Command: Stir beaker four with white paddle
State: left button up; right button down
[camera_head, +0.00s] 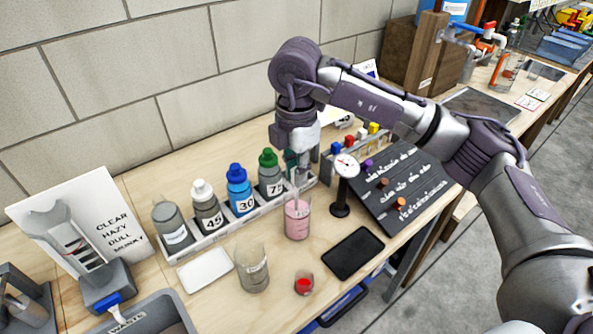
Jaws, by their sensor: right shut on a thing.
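A glass beaker with pink liquid (297,220) stands upright on the wooden bench; I cannot read a number on it. My right gripper (299,176) comes down from above, just over this beaker. It is shut on a thin pale stick, which I take for the white paddle (293,190). The paddle reaches down into the beaker's mouth; its lower end is hidden. A second beaker with cloudy greyish contents (252,270) stands in front and to the left, its label too small to read. My left gripper is not in view.
A white rack (215,236) of labelled bottles stands behind the beakers. A round gauge on a black stand (345,167) is close to the right. A black pad (353,254), a small red cup (304,284), a white tray (206,271) and a waste bin (150,317) lie nearby.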

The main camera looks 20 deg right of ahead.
jog(key=shift+d+r, duration=0.1)
jog(key=shift+d, duration=0.05)
jog(key=shift+r+p, duration=3.2)
jog(key=shift+r, duration=1.75)
